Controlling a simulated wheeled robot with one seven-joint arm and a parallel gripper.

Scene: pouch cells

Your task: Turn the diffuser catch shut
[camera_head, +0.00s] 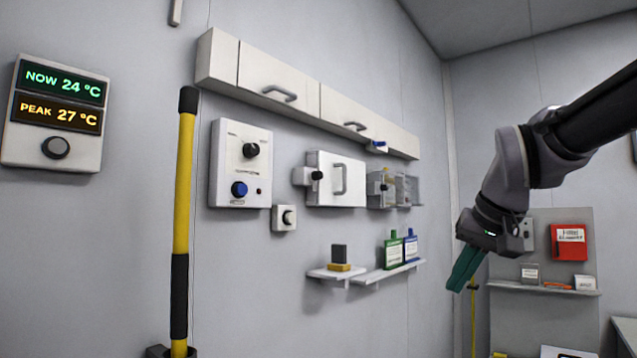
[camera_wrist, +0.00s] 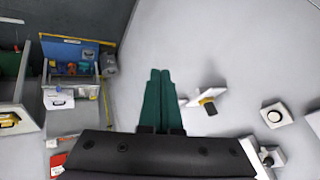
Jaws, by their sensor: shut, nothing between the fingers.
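Which fitting is the diffuser catch is not labelled legibly. In the head view, a white door panel (camera_head: 346,180) with a grey pull handle has a black knob (camera_head: 317,175) on a small block at its left edge. Right of it is a small clear-fronted box (camera_head: 382,188) with a dark knob. Below left is a small square plate (camera_head: 283,217) with a round knob. My gripper (camera_head: 460,284) has green fingers, shut and empty, pointing down and left, in the air well right of these fittings. In the wrist view the shut fingers (camera_wrist: 160,75) touch nothing.
A wall shelf (camera_head: 375,274) holds a black and yellow block (camera_head: 339,258) and green and blue bottles. White cabinets (camera_head: 290,84) run above the panels. A yellow pole (camera_head: 183,220) stands at left. A red box (camera_head: 569,241) hangs behind my arm.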

